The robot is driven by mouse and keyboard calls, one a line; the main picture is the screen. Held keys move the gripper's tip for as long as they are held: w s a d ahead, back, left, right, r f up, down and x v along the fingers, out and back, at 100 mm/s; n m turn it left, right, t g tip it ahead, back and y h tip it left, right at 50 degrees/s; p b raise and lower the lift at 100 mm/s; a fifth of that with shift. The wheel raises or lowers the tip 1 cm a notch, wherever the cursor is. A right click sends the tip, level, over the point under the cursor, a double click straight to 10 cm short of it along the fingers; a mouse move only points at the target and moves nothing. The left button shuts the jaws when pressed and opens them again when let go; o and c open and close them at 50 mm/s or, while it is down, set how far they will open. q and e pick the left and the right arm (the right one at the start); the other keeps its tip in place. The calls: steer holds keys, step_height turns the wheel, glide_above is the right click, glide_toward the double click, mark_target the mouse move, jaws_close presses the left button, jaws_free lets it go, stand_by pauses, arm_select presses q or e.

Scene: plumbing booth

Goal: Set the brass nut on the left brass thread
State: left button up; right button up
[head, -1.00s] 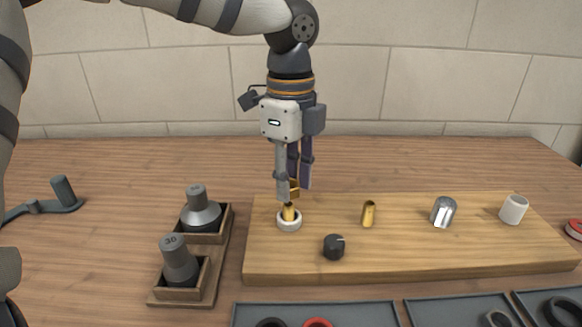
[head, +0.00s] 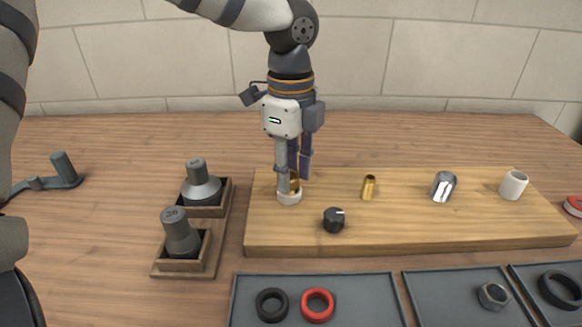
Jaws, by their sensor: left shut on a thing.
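My left gripper (head: 294,187) points straight down over the left end of the wooden board and is shut on the brass nut (head: 295,184). Only a little of the nut shows between the fingers. It is down at the left brass thread, just above the white ring (head: 290,198) at the thread's base. The fingers and nut hide the left thread, so I cannot tell whether the nut sits on it or just over it. Another brass thread (head: 369,187) stands bare to the right. My right gripper is not in view.
The board (head: 420,235) also bears a black knob (head: 334,220), a chrome fitting (head: 444,187) and a white fitting (head: 514,185). Grey trays (head: 360,300) with rings and a steel nut (head: 493,295) lie in front. Two grey sockets stand in a wooden holder (head: 215,250) at left.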

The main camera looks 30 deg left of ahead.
arm_select(q)
steer(key=m, duration=0.5)
steer(key=shift+f+m, duration=0.1)
steer(key=shift+m, duration=0.3)
steer(key=o, duration=2)
steer(key=shift+o, duration=0.2)
steer(key=shift+r, duration=2.5)
